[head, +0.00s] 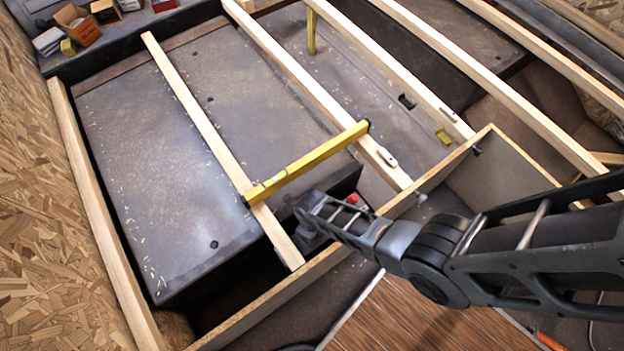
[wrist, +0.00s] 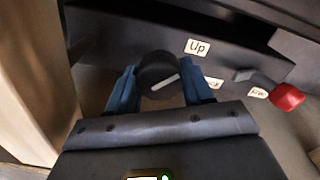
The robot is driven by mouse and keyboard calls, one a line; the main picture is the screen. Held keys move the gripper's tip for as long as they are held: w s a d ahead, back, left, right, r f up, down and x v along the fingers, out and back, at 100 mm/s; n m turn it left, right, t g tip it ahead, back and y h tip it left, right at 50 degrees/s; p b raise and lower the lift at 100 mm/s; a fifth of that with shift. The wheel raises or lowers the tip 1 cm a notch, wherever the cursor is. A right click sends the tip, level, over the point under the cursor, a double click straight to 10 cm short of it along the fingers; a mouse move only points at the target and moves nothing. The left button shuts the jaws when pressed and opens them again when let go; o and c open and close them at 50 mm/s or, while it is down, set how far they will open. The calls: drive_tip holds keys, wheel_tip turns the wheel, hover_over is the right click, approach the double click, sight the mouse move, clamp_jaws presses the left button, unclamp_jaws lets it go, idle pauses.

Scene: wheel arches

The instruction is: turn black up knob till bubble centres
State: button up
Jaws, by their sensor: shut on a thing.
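The black knob (wrist: 157,70) with a white pointer line is between the blue fingers of my gripper (wrist: 160,82) in the wrist view. The gripper is shut on it. The pointer line slants up to the right. A white label reading "Up" (wrist: 198,46) is just beyond the knob to the right. In the head view the yellow spirit level (head: 318,156) lies across two pale wooden beams. Its bubble is too small to read. My gripper (head: 298,207) reaches down beside the near beam's end, and the knob is hidden there.
A red-tipped lever (wrist: 287,97) is right of the knob, near other small labels partly hidden. In the head view, wooden beams (head: 195,110) span the dark wheel arch (head: 160,170). A wooden board edge (head: 285,292) runs below my gripper. Open boxes (head: 78,22) stand at top left.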

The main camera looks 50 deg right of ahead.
drive_tip(key=shift+m+p, duration=0.5)
drive_tip(key=shift+m, duration=0.1)
drive_tip(key=o, duration=1)
drive_tip(key=shift+o, duration=0.2)
wheel_tip(320, 180, up, 8)
drive_tip(key=p, duration=0.5)
drive_tip(key=shift+f+p, duration=0.1)
drive_tip(key=shift+p, duration=0.25)
